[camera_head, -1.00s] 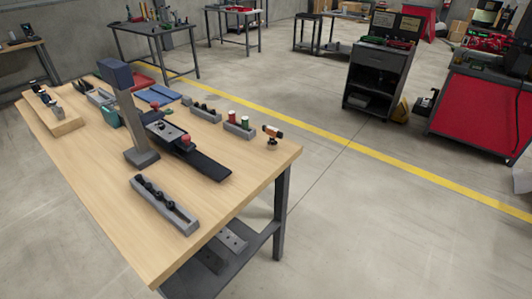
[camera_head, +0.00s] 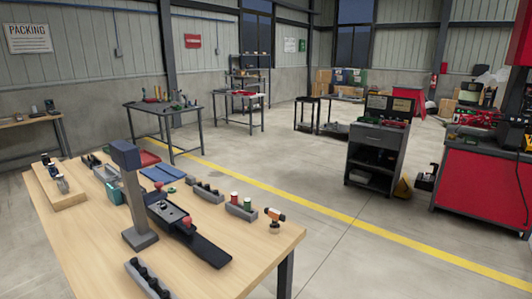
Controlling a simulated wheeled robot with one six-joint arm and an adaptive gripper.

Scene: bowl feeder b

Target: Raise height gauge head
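A grey upright column (camera_head: 133,198) stands on a grey base (camera_head: 140,240) on the near wooden table (camera_head: 100,262). A dark blue block (camera_head: 125,154) sits at the column's top. This may be the height gauge, but I cannot tell for sure. Just right of it is a dark fixture with red knobs (camera_head: 186,222) and a long black plate (camera_head: 208,250). A small orange and black device (camera_head: 274,217) stands near the table's right corner; I cannot tell what it is. My gripper is not in view.
A grey holder with black pieces (camera_head: 146,278) lies at the near edge, cut off below. A wooden block (camera_head: 62,190) is at left. A tool cart (camera_head: 376,155) stands beyond open floor (camera_head: 400,270).

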